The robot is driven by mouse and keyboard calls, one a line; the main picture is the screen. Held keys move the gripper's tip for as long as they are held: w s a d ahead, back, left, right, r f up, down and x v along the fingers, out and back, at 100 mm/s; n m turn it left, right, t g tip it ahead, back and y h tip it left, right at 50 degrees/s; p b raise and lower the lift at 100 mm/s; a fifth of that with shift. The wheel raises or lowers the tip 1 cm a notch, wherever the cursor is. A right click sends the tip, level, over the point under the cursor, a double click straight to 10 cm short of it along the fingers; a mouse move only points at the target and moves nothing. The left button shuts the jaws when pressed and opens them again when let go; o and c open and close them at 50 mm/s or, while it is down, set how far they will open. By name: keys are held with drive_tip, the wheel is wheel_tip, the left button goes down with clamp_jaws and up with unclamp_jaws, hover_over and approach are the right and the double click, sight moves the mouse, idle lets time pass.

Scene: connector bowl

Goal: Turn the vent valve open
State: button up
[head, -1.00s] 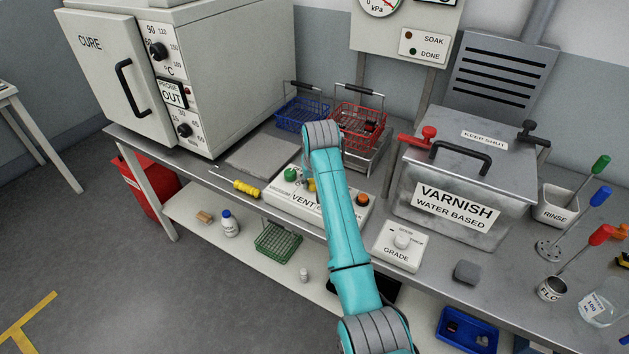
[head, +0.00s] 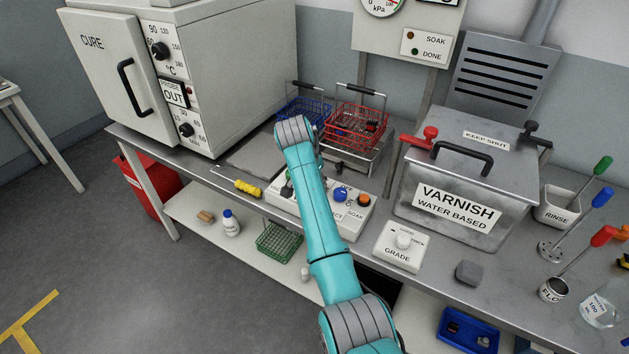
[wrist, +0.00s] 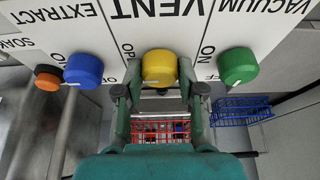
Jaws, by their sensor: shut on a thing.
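The vent valve is a round yellow knob (wrist: 159,66) under the word VENT on a white control panel (wrist: 215,22). In the wrist view, which shows the panel upside down, the knob sits between the fingers of my gripper (wrist: 160,92). My gripper is shut on it. Lettering beginning "OP" shows beside the knob; its full setting is hidden. In the head view my teal arm covers the yellow knob, and the panel (head: 322,207) shows partly around the arm.
Beside the valve are a green VACUUM knob (wrist: 237,66), a blue EXTRACT knob (wrist: 84,70) and an orange button (wrist: 47,77). A red wire basket (head: 355,122) and a blue one (head: 303,112) stand behind. A yellow-handled tool (head: 246,187) lies left of the panel.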

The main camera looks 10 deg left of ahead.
idle(0.5)
drive_tip(key=o, duration=1.1)
drive_tip(key=shift+o, duration=0.2)
drive_tip(key=v, duration=1.2)
drive_tip(key=shift+w, duration=0.1)
